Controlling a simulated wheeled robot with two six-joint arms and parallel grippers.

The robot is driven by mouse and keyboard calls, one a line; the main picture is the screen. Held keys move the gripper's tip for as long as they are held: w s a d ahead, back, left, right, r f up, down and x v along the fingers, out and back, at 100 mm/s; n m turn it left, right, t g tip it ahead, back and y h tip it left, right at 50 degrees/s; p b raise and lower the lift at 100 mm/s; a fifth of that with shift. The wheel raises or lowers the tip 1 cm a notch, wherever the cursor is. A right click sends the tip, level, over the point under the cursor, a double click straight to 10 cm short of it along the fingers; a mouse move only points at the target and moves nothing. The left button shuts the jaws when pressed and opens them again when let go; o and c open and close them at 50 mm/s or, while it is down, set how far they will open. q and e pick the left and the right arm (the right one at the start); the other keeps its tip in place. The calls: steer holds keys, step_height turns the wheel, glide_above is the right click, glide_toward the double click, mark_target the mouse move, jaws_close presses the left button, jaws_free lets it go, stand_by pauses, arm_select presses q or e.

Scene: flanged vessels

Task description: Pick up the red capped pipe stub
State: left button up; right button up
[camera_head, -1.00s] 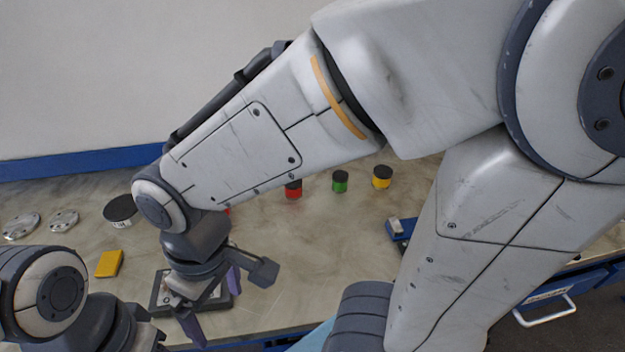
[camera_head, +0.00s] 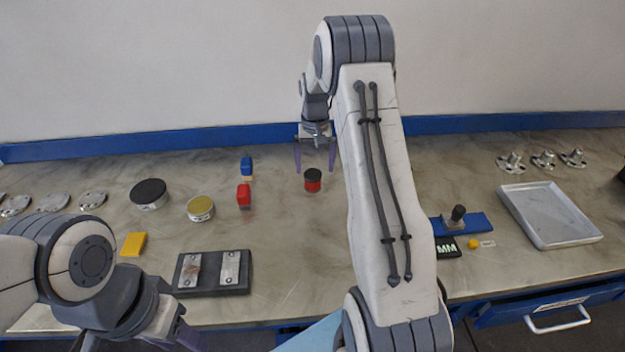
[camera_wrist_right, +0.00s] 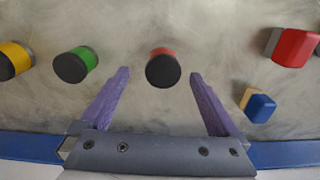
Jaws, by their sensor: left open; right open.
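The red capped pipe stub (camera_head: 313,184) is a short red cylinder with a black cap, upright on the bench. My right gripper (camera_head: 315,168) is open and empty at the stub, its purple fingers pointing down. In the right wrist view, the stub (camera_wrist_right: 163,68) appears between the two open fingertips (camera_wrist_right: 160,73), apart from both. I cannot tell how far the tips are above the bench. My left gripper (camera_head: 140,341) is open at the bottom left, partly cut off by the picture edge, far from the stub.
Green (camera_wrist_right: 76,65) and yellow (camera_wrist_right: 14,60) capped stubs stand beside it, hidden by my right arm in the head view. Red (camera_head: 244,195) and blue (camera_head: 246,168) blocks lie left. A dark fixture (camera_head: 214,290) is in front; a grey tray (camera_head: 590,238) is right.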

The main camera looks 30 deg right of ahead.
mark_target(313, 174)
steer(key=f, duration=0.2)
steer(key=f+p, duration=0.1)
steer(key=f, duration=0.3)
steer(key=shift+w+a+f+p, duration=0.15)
steer(key=shift+w+f+p, duration=0.1)
steer(key=shift+w+p, duration=0.1)
steer(key=shift+r, duration=0.1)
jaws_close()
